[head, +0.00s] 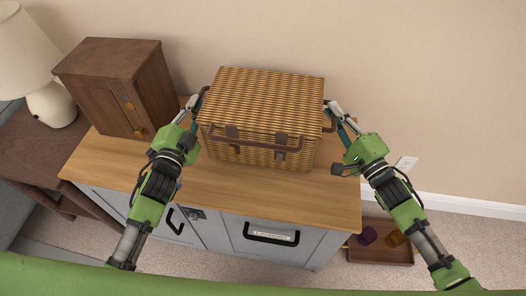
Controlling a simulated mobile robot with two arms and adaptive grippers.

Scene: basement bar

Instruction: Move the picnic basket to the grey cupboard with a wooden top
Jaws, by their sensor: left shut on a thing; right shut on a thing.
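The wicker picnic basket (265,100) is closed and upright over the wooden top of the grey cupboard (230,198), near the wall. I cannot tell whether its base touches the top. My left gripper (199,100) is shut on the handle at the basket's left side. My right gripper (332,112) is shut on the handle at its right side. The cupboard's grey front (235,232) shows dark handles. The fingertips are small and partly hidden against the basket's sides.
A small dark wooden cabinet (115,85) stands on the left of the top. A lamp (30,60) stands on a dark side table (40,150) at far left. A wooden tray (380,255) with a purple and an orange item lies on the carpet at right. Bare wood shows in front of the basket.

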